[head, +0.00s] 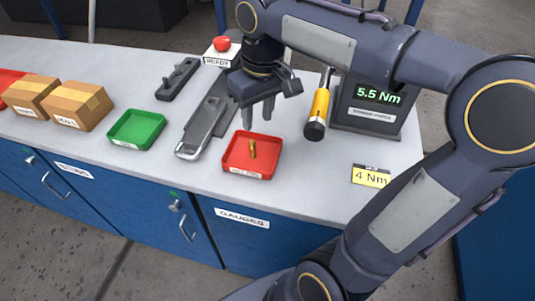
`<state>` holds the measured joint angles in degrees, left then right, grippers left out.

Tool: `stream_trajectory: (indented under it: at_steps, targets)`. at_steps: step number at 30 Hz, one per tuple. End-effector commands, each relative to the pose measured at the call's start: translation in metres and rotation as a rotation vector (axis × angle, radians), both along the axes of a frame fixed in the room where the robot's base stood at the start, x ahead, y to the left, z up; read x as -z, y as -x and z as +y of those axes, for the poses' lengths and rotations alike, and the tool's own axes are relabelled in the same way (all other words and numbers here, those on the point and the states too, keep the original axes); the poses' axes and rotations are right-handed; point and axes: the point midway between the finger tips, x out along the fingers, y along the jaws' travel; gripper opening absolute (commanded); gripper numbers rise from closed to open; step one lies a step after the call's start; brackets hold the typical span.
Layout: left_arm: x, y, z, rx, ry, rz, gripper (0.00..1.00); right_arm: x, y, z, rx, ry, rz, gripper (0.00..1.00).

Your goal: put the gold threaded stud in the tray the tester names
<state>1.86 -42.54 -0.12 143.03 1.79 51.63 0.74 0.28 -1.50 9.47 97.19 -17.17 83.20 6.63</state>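The gold threaded stud (252,149) lies in the red tray (271,172), near its middle. The red tray has a label on its front that is too small to read surely. An empty green tray (137,130) sits further left. The tester (372,106) at the right reads "5.5 Nm" in green. My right gripper (259,116) hangs fingers down just behind and above the red tray. Its fingers are apart with nothing between them. My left gripper is out of view.
A yellow-handled tool (319,106) is beside the tester. A yellow "4 Nm" card (371,176) is at the front right. A grey gauge-like tool (205,125) lies between the trays. Cardboard boxes (78,105) and a red button box (221,47) stand further off.

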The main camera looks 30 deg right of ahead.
Motion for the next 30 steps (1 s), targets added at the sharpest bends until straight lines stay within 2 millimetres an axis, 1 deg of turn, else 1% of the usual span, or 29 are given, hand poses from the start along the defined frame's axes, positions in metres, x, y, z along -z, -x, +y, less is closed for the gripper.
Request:
stream_trajectory:
  at_steps: [1,2,3,6,9,12,16,24,26,30]
  targets:
    - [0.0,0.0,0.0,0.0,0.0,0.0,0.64,0.005,0.022,0.0,0.016,-0.029,-0.04,0.35]
    - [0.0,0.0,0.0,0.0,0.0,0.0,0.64,0.01,0.034,0.001,0.027,-0.052,-0.067,0.35]
    - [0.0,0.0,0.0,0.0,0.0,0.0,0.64,0.017,0.051,0.004,0.043,-0.085,-0.106,0.35]
    - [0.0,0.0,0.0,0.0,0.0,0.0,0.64,0.039,0.086,0.014,0.091,-0.171,-0.201,0.35]
    - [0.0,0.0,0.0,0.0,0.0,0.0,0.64,0.061,0.113,0.025,0.14,-0.246,-0.285,0.35]
    - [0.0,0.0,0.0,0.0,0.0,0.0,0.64,0.078,0.129,0.035,0.179,-0.3,-0.346,0.35]
    - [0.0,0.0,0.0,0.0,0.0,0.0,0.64,0.089,0.137,0.042,0.205,-0.332,-0.384,0.35]
    - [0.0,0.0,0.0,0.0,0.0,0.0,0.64,0.091,0.138,0.043,0.207,-0.337,-0.385,0.35]
    - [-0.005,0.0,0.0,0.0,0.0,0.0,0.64,0.086,0.138,0.043,0.207,-0.336,-0.385,0.35]
    - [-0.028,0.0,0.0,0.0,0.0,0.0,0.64,0.062,0.138,0.043,0.206,-0.336,-0.386,0.35]
